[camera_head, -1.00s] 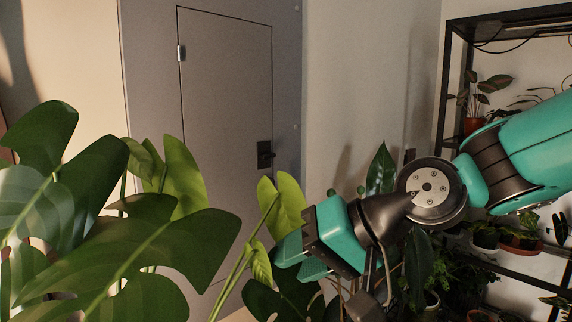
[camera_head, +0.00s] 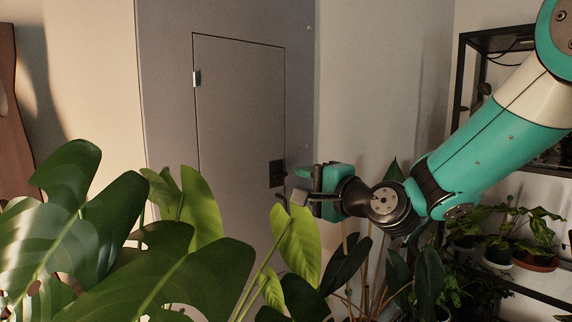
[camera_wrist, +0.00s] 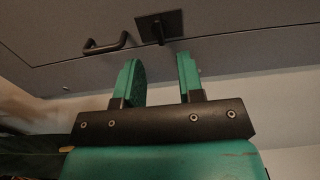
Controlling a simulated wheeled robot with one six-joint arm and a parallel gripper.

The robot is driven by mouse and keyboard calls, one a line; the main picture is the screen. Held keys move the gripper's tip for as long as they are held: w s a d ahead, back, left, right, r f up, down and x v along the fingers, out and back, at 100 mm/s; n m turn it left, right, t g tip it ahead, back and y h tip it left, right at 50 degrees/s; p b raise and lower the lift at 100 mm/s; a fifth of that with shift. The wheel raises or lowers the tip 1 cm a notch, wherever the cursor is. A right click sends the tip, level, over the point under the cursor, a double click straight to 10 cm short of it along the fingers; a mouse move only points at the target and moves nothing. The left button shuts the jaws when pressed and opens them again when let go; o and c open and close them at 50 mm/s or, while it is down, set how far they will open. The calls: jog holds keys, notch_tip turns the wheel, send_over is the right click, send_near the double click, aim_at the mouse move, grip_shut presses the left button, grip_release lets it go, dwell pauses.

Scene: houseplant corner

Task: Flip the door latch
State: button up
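The grey door (camera_head: 235,120) is shut in its frame in the head view. The latch, a dark square plate with a small lever (camera_head: 277,174), is at its right edge. My gripper (camera_head: 303,184) is just right of the latch and appears apart from it. In the wrist view, my gripper (camera_wrist: 158,64) has its two green fingers spread with nothing between them. The latch plate (camera_wrist: 159,27) shows beyond the fingertips, roughly in line with the gap. The lever's exact angle is hard to tell.
A dark bar handle (camera_wrist: 105,44) is left of the latch in the wrist view. Large-leaved plants (camera_head: 150,270) fill the lower left of the head view. A leaf (camera_head: 297,240) rises just below my gripper. A black plant shelf (camera_head: 462,90) stands at the right.

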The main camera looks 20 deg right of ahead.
aim_at(282, 176)
jog(key=p+x, duration=0.2)
jog(key=x, duration=0.3)
jog(key=shift+r, duration=0.15)
jog(key=shift+w+a, duration=0.3)
jog(key=shift+w, duration=0.35)
jog(key=shift+c, duration=0.4)
grip_shut()
